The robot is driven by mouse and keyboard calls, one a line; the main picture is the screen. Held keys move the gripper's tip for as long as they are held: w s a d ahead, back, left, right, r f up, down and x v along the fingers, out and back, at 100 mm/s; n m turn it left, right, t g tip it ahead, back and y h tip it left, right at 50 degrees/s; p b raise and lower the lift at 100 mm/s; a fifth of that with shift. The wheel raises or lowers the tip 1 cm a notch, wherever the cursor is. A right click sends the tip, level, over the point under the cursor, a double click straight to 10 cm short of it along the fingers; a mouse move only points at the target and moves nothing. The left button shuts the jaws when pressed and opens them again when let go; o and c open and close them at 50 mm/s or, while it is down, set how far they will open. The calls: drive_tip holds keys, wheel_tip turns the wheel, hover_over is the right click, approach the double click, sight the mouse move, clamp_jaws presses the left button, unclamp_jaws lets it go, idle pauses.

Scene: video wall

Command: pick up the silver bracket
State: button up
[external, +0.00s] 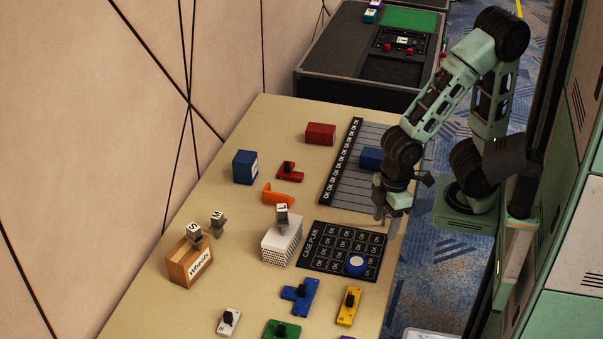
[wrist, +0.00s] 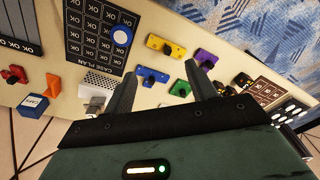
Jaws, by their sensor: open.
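A pale silver-grey piece with a black knob, which looks like the silver bracket (external: 231,325), lies on the table near the bottom edge of the external view. A small pale piece in the wrist view, partly hidden behind my gripper, may be the same one, but I cannot tell for sure. My gripper (external: 388,214) is above the right edge of the table, beside the case plan mat, well apart from the bracket. In the wrist view my gripper (wrist: 158,80) has its fingers spread with nothing held between them.
Blue (external: 301,293), yellow (external: 348,307) and green (external: 281,330) knobbed pieces lie near the bracket. A white perforated box (external: 270,246), a cardboard Wheels box (external: 184,271) and a black case plan mat (external: 312,262) are further back. An orange piece (external: 277,196) lies beyond.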

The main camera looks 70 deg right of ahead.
drive_tip(key=w+a+f+t+y+b, duration=0.1)
drive_tip(key=w+a+t, duration=0.1)
drive_tip(key=w, duration=0.9)
drive_tip(key=w+a+f+t+y+b, duration=0.1)
drive_tip(key=w+t, duration=0.2)
drive_tip(key=w, duration=0.7)
drive_tip(key=t+y+b, duration=0.2)
drive_tip(key=t+y, duration=0.2)
approach(190, 232)
drive_tip(key=s+d+r, duration=0.1)
drive_tip(key=s+r, duration=0.2)
drive_tip(key=s, duration=0.1)
drive_tip(key=w+d+f+n+g+y+b, duration=0.25)
drive_tip(key=w+d+f+n+y, duration=0.3)
drive_tip(key=d+f+y, duration=0.35)
drive_tip(key=shift+n+g+y, duration=0.25)
drive_tip(key=shift+y, duration=0.05)
drive_tip(key=x, duration=0.3)
drive_tip(key=p+x, duration=0.1)
drive_tip(key=x, duration=0.3)
drive_tip(key=r+p+x, duration=0.1)
drive_tip(key=x, duration=0.3)
drive_tip(key=shift+s+a, duration=0.2)
drive_tip(key=shift+a, duration=0.1)
drive_tip(key=p+x, duration=0.1)
drive_tip(key=x, duration=0.4)
drive_tip(key=shift+w, duration=0.1)
